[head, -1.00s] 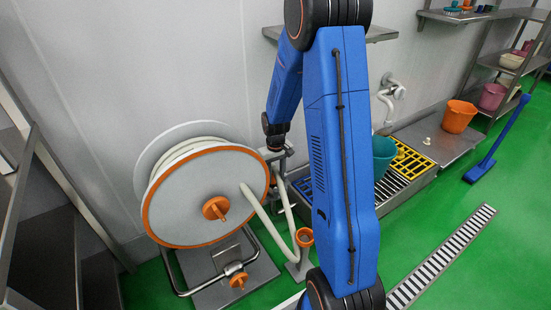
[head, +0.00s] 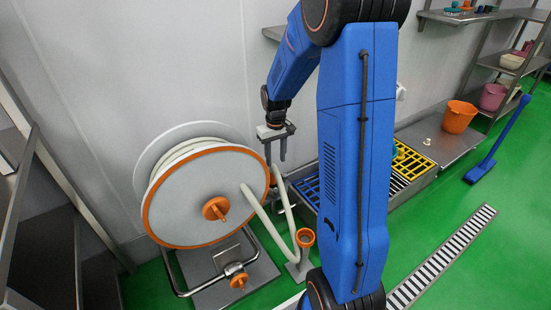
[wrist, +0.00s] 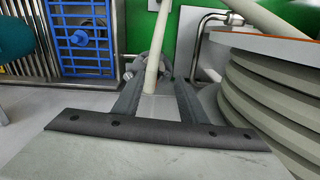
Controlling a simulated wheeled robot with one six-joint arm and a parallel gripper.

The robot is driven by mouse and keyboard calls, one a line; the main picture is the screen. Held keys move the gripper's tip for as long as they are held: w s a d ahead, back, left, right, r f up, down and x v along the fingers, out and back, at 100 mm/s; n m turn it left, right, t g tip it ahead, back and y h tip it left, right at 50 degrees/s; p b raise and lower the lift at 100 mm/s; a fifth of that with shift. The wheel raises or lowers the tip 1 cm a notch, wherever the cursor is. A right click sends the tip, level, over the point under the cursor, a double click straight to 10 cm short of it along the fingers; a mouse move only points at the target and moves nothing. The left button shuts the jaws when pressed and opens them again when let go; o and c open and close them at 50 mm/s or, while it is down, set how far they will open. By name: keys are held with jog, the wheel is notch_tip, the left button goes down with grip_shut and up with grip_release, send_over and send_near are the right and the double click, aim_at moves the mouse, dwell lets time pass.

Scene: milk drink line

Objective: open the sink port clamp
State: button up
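My gripper (head: 276,162) points down behind the right edge of the hose reel, beside the wall and the left end of the sink. Its two fingers are apart with nothing between the tips. In the wrist view the open gripper (wrist: 157,84) straddles the line of a pale hose (wrist: 153,60), which lies beyond the fingertips. A grey ring-like fitting (wrist: 130,70), perhaps the sink port clamp, shows partly behind the fingers around the hose. Whether it is open or shut cannot be told. In the head view the hose (head: 277,186) shows below the gripper, and no clamp can be made out.
The hose reel (head: 190,205) with orange rims stands close on the left. A blue grate (head: 308,187) and a yellow grate (head: 412,163) cover parts of the sink. An orange funnel-like cup (head: 305,238) stands in front. A teal bucket (wrist: 14,38) is at the wrist view's left.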

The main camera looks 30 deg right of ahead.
jog(key=s+d+f+m+g+y, duration=0.2)
jog(key=s+d+f+m+y, duration=0.1)
jog(key=f+m, duration=0.15)
jog(key=m+t+y, duration=0.7)
jog(key=m+y, duration=0.3)
jog(key=m, duration=0.7)
send_near(275, 191)
jog(key=x, duration=1.3)
jog(key=shift+w+f, duration=0.2)
jog(key=shift+f, duration=0.15)
grip_shut()
